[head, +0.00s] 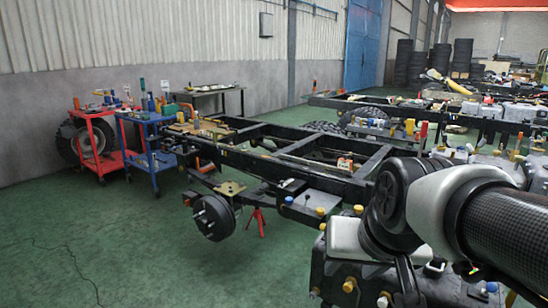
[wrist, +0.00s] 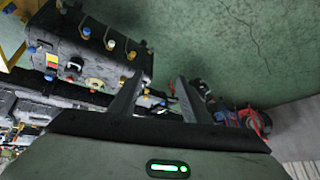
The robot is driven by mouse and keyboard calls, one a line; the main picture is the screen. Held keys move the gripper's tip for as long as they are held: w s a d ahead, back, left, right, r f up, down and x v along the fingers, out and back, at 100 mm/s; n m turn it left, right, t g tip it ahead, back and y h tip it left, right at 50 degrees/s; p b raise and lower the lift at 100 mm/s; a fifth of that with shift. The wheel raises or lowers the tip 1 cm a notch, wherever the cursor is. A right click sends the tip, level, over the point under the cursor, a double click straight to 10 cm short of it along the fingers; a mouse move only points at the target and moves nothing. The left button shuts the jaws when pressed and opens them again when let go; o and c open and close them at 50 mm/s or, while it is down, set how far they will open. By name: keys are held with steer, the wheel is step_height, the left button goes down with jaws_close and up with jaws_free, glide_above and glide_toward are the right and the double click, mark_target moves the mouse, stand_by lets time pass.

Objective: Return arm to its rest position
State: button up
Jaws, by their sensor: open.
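My arm reaches in from the right edge of the head view, in front of the truck chassis (head: 330,185). My gripper is not visible in the head view; the arm's far end is hidden behind its own links. In the wrist view my gripper (wrist: 156,92) shows two dark fingers standing well apart. It is open, with nothing held between the fingers. Beyond the fingers are a dark box with coloured caps (wrist: 85,45), parts of the chassis and green floor.
A red cart (head: 92,145) and a blue cart (head: 148,150) with tools stand at the left. A red jack stand (head: 257,221) and a wheel hub (head: 214,217) are under the chassis. Green floor (head: 90,240) at the front left is clear. Tyres (head: 403,62) are stacked at the back.

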steer(key=s+d+f+n+g, duration=0.1)
steer(key=s+f, duration=0.1)
steer(key=s, duration=0.6)
step_height(320, 180, up, 28)
steer(key=p, duration=2.8)
steer(key=shift+r, duration=0.25)
